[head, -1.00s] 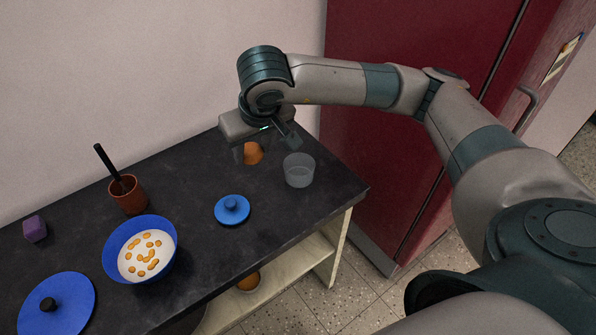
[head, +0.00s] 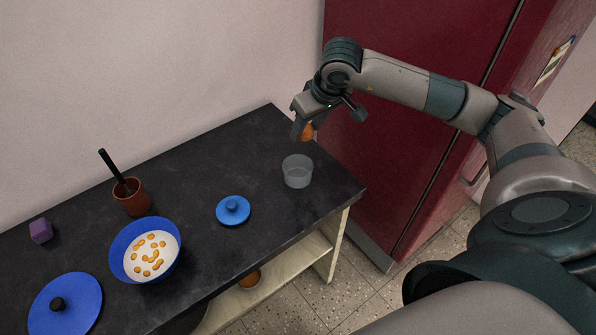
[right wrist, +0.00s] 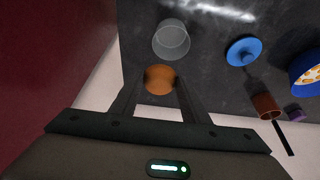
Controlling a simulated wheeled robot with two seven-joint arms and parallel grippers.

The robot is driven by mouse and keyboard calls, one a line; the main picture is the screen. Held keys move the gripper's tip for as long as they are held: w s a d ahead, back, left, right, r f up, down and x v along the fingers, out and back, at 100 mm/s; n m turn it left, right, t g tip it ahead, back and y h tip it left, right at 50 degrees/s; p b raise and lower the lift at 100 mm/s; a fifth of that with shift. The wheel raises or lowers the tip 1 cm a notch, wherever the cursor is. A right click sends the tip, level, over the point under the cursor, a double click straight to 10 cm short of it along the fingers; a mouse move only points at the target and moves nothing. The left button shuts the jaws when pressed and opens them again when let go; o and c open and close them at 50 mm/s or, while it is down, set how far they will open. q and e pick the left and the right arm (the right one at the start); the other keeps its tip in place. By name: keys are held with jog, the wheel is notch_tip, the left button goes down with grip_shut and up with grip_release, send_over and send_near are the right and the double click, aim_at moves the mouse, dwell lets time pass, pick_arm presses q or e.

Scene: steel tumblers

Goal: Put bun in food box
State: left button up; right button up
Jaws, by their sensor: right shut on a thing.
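The orange-brown bun (head: 308,131) is held between the fingers of my right gripper (head: 305,128), raised above the far right part of the dark counter. In the right wrist view the bun (right wrist: 160,79) sits between the two fingertips. The food box appears to be the clear round container (head: 297,171), which stands open on the counter just below and in front of the bun. In the right wrist view the container (right wrist: 171,40) is apart from the bun and looks empty. My left gripper is not in view.
A small blue lid (head: 233,210) lies left of the container. Farther left are a blue bowl (head: 125,262) with yellow-orange pieces, a brown cup (head: 133,199) with a black handle, a purple block (head: 41,230) and a large blue lid (head: 78,300). A red cabinet (head: 400,60) stands at right.

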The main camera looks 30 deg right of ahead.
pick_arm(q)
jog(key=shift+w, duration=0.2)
pick_arm(e)
jog(key=shift+f, duration=0.1)
jog(key=shift+f, duration=0.2)
jog(key=shift+f+b, duration=0.65)
jog(key=shift+f, duration=1.5)
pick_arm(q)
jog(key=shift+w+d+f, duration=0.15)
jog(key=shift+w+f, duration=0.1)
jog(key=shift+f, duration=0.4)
pick_arm(e)
jog(key=shift+f, duration=0.55)
jog(key=o, duration=1.1)
jog(key=shift+r, duration=0.1)
